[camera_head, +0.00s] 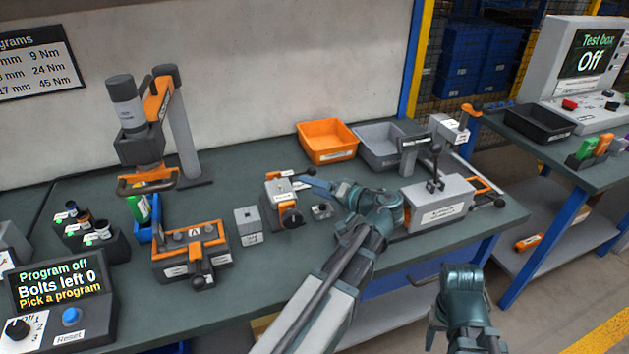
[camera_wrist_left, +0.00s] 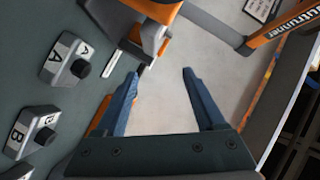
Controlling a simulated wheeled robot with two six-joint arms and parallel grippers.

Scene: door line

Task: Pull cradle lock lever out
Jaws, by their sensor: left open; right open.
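A small grey and orange fixture (camera_head: 280,195) stands mid-bench, with a black knob (camera_head: 310,171) at its back right. I cannot tell from the picture which part is the cradle lock lever. My left gripper (camera_head: 308,183) is open beside this fixture, its fingertips pointing left, close to the knob. In the left wrist view its two blue fingers (camera_wrist_left: 158,85) are spread with nothing between them. An orange and grey part (camera_wrist_left: 148,40) lies beyond the left finger. My right gripper (camera_head: 465,280) hangs low at the front right, away from the bench objects; it is open.
An orange and black fixture (camera_head: 190,250) with a front knob stands to the left. A grey lever box (camera_head: 440,205) stands right of my left gripper. Orange (camera_head: 328,140) and grey bins are behind. Blocks marked A (camera_wrist_left: 68,60) and B (camera_wrist_left: 32,132) show in the wrist view.

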